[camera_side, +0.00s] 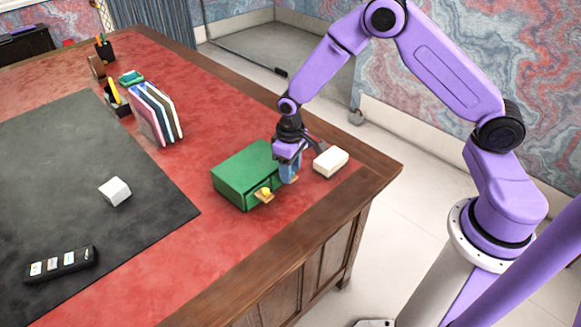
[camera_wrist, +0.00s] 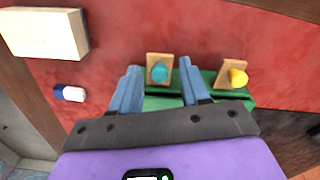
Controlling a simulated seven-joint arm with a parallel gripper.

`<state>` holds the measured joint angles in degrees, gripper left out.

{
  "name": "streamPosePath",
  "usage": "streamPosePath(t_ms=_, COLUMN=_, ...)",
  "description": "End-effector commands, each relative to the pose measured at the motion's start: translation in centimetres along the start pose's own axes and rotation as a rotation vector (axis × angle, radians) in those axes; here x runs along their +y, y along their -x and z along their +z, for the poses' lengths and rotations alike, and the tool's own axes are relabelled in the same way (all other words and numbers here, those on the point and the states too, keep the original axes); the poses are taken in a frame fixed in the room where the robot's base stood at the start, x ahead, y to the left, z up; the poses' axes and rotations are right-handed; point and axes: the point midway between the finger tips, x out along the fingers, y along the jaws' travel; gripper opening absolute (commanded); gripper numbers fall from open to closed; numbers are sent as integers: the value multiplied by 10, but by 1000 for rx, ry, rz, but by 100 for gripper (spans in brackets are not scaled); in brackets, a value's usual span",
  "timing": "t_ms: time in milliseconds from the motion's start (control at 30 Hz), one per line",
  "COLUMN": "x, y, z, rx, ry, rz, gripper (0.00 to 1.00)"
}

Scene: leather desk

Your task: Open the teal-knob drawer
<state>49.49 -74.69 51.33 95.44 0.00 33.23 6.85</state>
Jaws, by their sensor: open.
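The green drawer box (camera_side: 240,172) sits on the red desk top near its front right corner. In the wrist view, the teal knob (camera_wrist: 159,73) is on a small wooden plate, with the yellow knob (camera_wrist: 238,77) on another plate to its right. The yellow knob also shows in the side view (camera_side: 265,191); my gripper hides the teal one there. My gripper (camera_wrist: 159,68) is open, its two blue fingers on either side of the teal knob. I cannot tell whether they touch it. In the side view my gripper (camera_side: 289,174) is low at the box's right front.
A cream block (camera_side: 331,161) stands close to the right of my gripper. A small blue and white item (camera_wrist: 69,93) lies near it. The desk's wooden edge (camera_side: 385,170) is close by. A white block (camera_side: 115,191) and a dark remote (camera_side: 60,264) lie on the black mat.

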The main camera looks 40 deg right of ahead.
Motion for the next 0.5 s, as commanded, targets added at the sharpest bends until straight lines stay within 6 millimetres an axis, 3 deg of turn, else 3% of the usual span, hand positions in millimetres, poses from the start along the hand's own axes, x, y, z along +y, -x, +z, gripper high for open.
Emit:
streamPosePath(t_ms=100, x=0, y=0, z=0, rx=0, ry=0, rz=0, gripper=46)
streamPosePath(t_ms=233, x=0, y=0, z=0, rx=0, ry=0, rz=0, gripper=4)
streamPosePath(t_ms=267, x=0, y=0, z=0, rx=0, ry=0, rz=0, gripper=0)
streamPosePath(t_ms=500, x=-1, y=0, z=4, rx=-1, ry=0, rz=0, gripper=0)
